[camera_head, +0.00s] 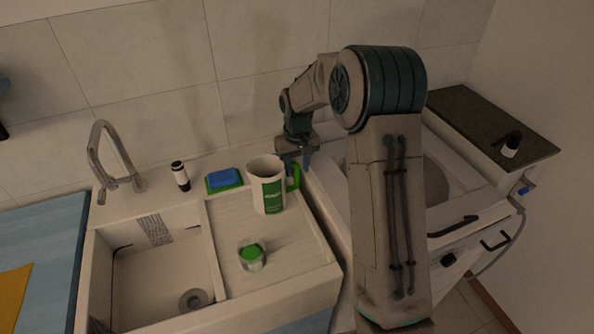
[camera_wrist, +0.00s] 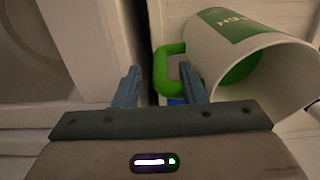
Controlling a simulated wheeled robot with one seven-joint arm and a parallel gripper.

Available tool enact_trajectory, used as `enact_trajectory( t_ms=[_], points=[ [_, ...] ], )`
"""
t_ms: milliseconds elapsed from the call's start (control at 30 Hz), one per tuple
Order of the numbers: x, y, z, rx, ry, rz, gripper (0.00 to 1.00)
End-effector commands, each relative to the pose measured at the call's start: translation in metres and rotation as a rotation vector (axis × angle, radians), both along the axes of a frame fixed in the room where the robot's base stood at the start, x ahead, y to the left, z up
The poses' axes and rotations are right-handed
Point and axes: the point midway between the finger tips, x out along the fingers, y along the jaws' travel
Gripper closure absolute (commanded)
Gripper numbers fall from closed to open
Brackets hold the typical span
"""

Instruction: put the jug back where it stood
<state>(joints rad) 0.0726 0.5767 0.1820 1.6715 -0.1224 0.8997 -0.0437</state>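The jug (camera_head: 268,196) is white with a green label and a green handle. It stands upright on the ribbed drainboard (camera_head: 300,240) beside the sink, handle towards the right. My gripper (camera_head: 296,165) is at the handle side of the jug, low by its rim. In the wrist view the jug (camera_wrist: 215,55) is at the upper right with its open mouth showing. Its green handle (camera_wrist: 160,66) lies between my two fingers (camera_wrist: 160,90), close to the right finger, which seems to reach into the handle loop. The fingers are apart, with a clear gap on the left.
A blue sponge on a green dish (camera_head: 224,180) and a black-and-white dispenser (camera_head: 181,176) are behind to the left. The sink (camera_head: 165,270) and tap (camera_head: 103,160) are left. A white appliance (camera_head: 465,215) is right.

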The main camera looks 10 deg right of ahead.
Motion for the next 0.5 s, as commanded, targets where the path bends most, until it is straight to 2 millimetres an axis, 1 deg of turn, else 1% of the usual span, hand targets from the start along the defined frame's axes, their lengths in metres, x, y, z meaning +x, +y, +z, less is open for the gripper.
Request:
enact_trajectory(
  t_ms=[100, 300, 400, 500],
  points=[
    [0.001, 0.000, 0.025, 0.001, -0.006, -0.001, 0.62],
    [0.000, 0.000, 0.068, 0.000, -0.005, 0.000, 0.62],
    [0.000, 0.000, 0.084, 0.001, -0.003, 0.000, 0.62],
    [0.000, 0.000, 0.096, 0.001, -0.003, 0.000, 0.62]
  ],
)
